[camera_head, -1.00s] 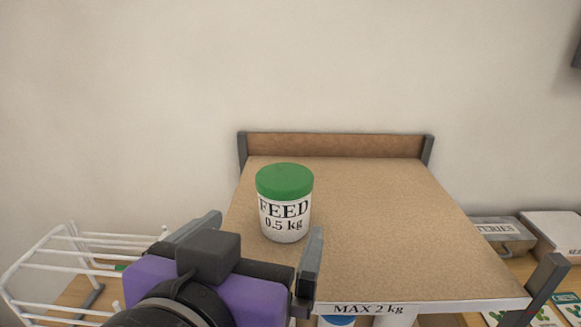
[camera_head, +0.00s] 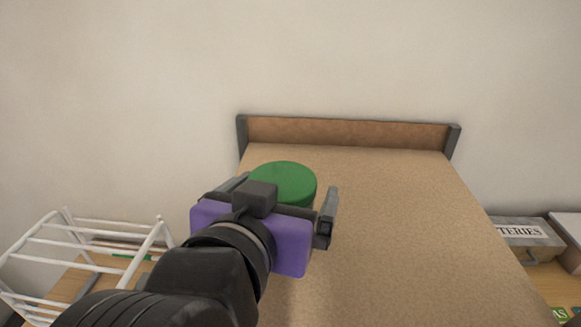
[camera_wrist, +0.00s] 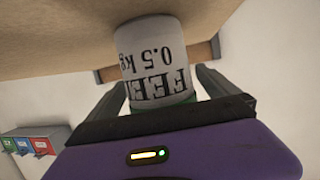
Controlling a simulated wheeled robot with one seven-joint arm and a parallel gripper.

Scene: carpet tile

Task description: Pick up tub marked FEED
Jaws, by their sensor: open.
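The tub marked FEED stands on a brown shelf board; its green lid (camera_head: 284,182) shows in the head view, while my gripper and arm hide its label. In the wrist view the picture is upside down, and the white tub (camera_wrist: 157,58) shows the label FEED 0.5 kg. My gripper (camera_head: 283,196) is open, with one finger on each side of the tub. In the wrist view the fingers (camera_wrist: 163,88) also flank the tub, with visible gaps. The tub appears to rest on the board.
The brown board (camera_head: 400,230) is clear to the right of the tub and has a low back rail (camera_head: 345,133). A white wire rack (camera_head: 75,250) stands at lower left. A grey box labelled TERIES (camera_head: 525,238) sits lower right. The wall is close behind.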

